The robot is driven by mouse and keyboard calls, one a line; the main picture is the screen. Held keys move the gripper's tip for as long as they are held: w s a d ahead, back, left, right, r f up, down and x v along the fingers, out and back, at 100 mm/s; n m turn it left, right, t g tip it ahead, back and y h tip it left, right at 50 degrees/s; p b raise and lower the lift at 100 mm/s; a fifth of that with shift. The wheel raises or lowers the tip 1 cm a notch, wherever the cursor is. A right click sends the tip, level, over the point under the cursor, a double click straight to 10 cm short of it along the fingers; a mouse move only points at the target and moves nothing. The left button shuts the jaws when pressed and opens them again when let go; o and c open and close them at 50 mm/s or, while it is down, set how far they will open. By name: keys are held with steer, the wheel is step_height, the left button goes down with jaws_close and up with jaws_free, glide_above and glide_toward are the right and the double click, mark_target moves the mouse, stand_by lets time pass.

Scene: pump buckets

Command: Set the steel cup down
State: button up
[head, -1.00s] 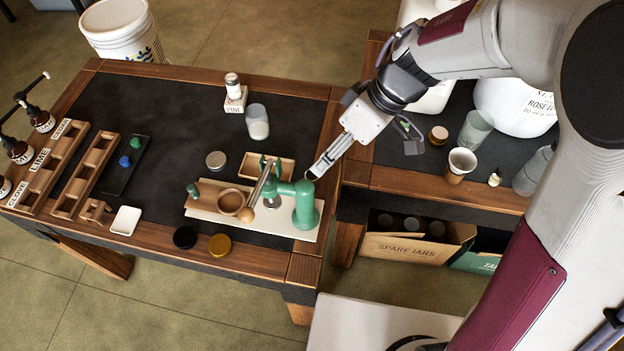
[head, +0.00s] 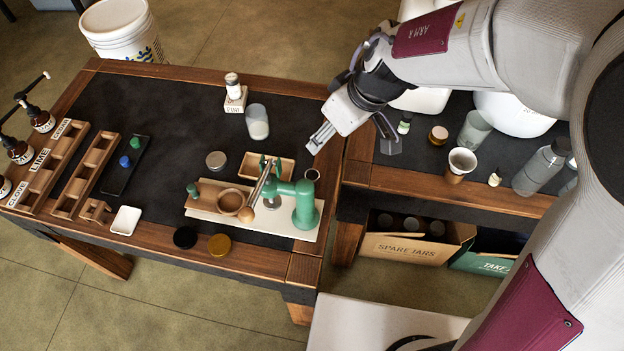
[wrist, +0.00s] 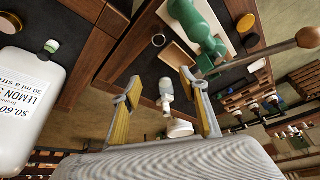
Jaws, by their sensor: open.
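A glass (head: 257,122) stands behind the tray. The right table (head: 400,180) holds bottles and cups. The dark table's middle is mostly clear.

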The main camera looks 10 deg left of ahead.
step_height(320, 180, down, 8)
stand_by(0.4)
stand_by(0.3)
glide_toward(312, 176)
steer(key=shift+w+a+f, duration=0.2)
steer(key=shift+a+f, duration=0.6)
steer(key=shift+f, duration=0.1)
steer(key=shift+f, duration=0.25)
stand_by(0.4)
steer(key=shift+s+a+f, duration=0.1)
steer(key=shift+a+f, duration=0.1)
steer(key=shift+f, duration=0.4)
steer(key=shift+a+f, duration=0.2)
steer(key=shift+f, duration=0.45)
steer(key=shift+x, duration=1.1)
